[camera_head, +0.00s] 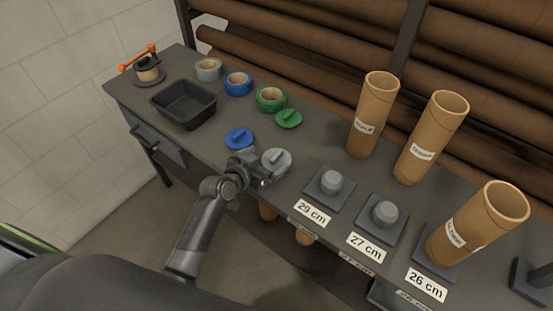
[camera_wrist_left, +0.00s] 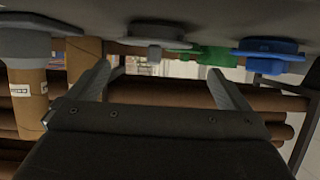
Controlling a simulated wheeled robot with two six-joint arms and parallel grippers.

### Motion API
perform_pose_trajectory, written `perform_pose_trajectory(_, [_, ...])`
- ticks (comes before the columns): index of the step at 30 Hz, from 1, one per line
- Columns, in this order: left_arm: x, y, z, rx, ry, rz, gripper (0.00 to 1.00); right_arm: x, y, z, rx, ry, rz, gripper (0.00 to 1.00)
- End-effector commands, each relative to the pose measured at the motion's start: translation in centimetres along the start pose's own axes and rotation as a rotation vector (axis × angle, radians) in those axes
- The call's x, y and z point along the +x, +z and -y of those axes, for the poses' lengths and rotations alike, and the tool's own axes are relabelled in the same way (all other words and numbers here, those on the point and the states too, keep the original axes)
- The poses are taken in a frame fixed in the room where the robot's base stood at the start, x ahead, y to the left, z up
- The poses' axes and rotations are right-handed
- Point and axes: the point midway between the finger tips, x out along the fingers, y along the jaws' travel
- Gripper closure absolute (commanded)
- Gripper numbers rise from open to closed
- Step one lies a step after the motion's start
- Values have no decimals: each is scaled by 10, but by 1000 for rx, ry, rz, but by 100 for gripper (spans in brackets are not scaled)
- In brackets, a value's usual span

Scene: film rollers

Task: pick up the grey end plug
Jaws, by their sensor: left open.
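The grey end plug (camera_head: 277,158) lies on the dark bench, a flat round disc with a raised grip bar. My left gripper (camera_head: 265,179) is low at the near side of the plug, close to it, and covers part of its near edge. In the left wrist view, which is upside down, the grey plug (camera_wrist_left: 153,34) shows beyond and between the two spread fingers (camera_wrist_left: 163,75). The left gripper is open with nothing between its fingers. I cannot tell whether it touches the plug. My right gripper is not in view.
A blue plug (camera_head: 239,138) and a green plug (camera_head: 288,118) lie near the grey one. Tape rolls (camera_head: 237,83) and a black tray (camera_head: 184,104) are further left. Grey pegs on square bases (camera_head: 330,187) and upright cardboard tubes (camera_head: 374,115) stand to the right.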

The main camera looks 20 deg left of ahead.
Motion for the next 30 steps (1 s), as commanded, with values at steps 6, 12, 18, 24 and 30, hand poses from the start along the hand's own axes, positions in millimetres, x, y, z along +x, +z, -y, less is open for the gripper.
perform_pose_trajectory(6, [11,-1,-2,-2,1,0,1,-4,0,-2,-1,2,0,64])
perform_pose_trajectory(12, [34,-1,-9,-2,1,1,1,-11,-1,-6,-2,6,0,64])
perform_pose_trajectory(18, [52,1,-8,-1,1,1,1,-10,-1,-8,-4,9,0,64])
perform_pose_trajectory(24, [54,1,-8,0,0,0,1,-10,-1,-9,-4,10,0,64])
perform_pose_trajectory(30, [54,1,-8,0,0,0,12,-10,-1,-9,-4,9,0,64])
